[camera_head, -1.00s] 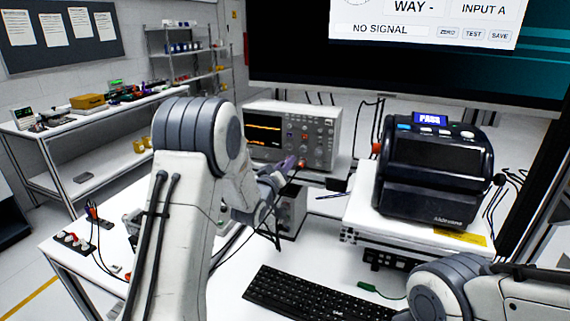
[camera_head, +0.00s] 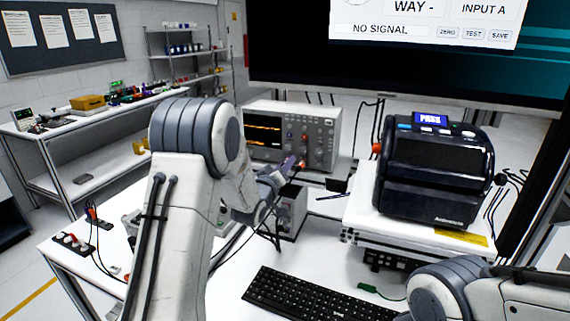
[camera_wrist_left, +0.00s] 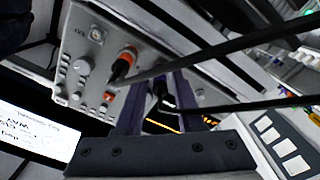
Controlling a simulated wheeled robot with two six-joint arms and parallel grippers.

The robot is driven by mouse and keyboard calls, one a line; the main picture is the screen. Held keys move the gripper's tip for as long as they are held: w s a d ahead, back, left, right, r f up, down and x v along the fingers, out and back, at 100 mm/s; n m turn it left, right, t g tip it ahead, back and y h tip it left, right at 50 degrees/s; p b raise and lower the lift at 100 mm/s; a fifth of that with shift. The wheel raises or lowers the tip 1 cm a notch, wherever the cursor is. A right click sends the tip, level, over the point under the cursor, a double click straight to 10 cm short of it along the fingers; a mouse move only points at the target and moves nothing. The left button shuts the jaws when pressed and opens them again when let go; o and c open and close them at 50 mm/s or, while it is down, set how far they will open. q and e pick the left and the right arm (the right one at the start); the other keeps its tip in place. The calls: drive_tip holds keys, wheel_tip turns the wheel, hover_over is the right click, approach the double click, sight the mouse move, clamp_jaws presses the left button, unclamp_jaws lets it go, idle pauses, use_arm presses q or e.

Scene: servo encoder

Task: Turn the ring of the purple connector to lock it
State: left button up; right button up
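My left gripper (camera_head: 287,165) is at the front panel of the oscilloscope (camera_head: 322,120), near its lower knobs and sockets. In the left wrist view its two dark purplish fingers (camera_wrist_left: 160,95) point at the panel with a gap between them. A small dark part lies between them; I cannot tell whether they touch it. A purple patch shows at the fingertips in the head view; I cannot tell whether it is the purple connector or the fingers. An orange-and-black plug (camera_wrist_left: 124,64) sits on the panel beside the fingers. My right gripper is out of view.
Black cables (camera_wrist_left: 230,55) cross in front of the fingers. A small grey box (camera_head: 292,212) stands below the gripper, and a keyboard (camera_head: 312,296) lies in front. A black device reading PASS (camera_head: 436,170) stands to the right.

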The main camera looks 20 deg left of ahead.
use_arm(q)
clamp_jaws()
drive_tip(key=shift+m+b, duration=2.85)
drive_tip(key=shift+m, duration=0.45)
drive_tip(key=shift+m+b, duration=2.7)
drive_tip(key=shift+m, duration=0.2)
drive_tip(key=shift+o, duration=0.9)
unclamp_jaws()
drive_tip(key=shift+s, duration=0.1)
